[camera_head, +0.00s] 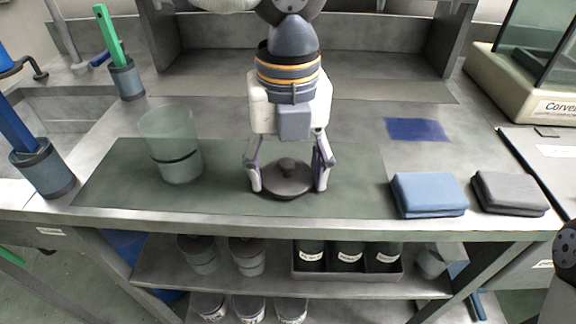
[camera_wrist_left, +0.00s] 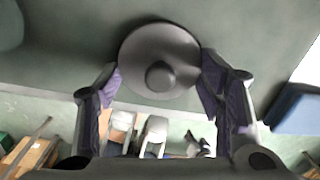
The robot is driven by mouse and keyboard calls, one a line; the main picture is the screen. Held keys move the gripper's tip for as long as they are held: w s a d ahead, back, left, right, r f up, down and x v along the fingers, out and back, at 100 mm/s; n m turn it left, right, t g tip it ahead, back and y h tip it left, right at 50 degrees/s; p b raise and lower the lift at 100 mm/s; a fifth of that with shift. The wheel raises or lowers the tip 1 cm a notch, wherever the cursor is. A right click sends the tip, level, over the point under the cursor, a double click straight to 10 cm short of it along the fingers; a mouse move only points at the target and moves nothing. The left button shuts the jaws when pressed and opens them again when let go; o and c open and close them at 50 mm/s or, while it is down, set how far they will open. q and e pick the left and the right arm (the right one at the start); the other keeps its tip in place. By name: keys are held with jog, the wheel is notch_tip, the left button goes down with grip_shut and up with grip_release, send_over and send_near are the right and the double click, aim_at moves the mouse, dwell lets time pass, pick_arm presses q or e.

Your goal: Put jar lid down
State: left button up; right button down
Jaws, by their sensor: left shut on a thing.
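The jar lid (camera_head: 287,180) is a dark grey disc with a round knob, lying level at the front of the dark green mat (camera_head: 347,190). I cannot tell whether it touches the mat or is just above it. My left gripper (camera_head: 289,187) points down and is shut on the lid, one finger on each side of its rim. In the left wrist view the lid (camera_wrist_left: 135,43) sits between the purple-padded fingers, knob toward the camera. A clear greenish jar (camera_head: 171,145) with a dark band stands open-topped on the mat, left of my gripper.
Folded blue (camera_head: 428,194) and grey (camera_head: 508,192) cloths lie to the right of the mat. A blue square (camera_head: 417,129) lies behind them. Holders with a green-handled tool (camera_head: 108,35) and blue-handled tool (camera_head: 17,128) stand left. The counter's front edge is close to the lid.

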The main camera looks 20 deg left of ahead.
aim_at(288, 166)
pick_arm(q)
jog(key=o, duration=0.9)
jog(key=shift+o, duration=0.2)
notch_tip(288, 166, up, 12)
jog(key=p, duration=0.2)
jog(key=shift+r, duration=0.2)
pick_arm(e)
jog(key=w+r, duration=0.2)
jog(key=shift+w+r+t, duration=0.25)
jog(key=shift+r+t, duration=0.1)
jog(key=shift+t, duration=0.05)
pick_arm(q)
jog(key=shift+f, duration=0.1)
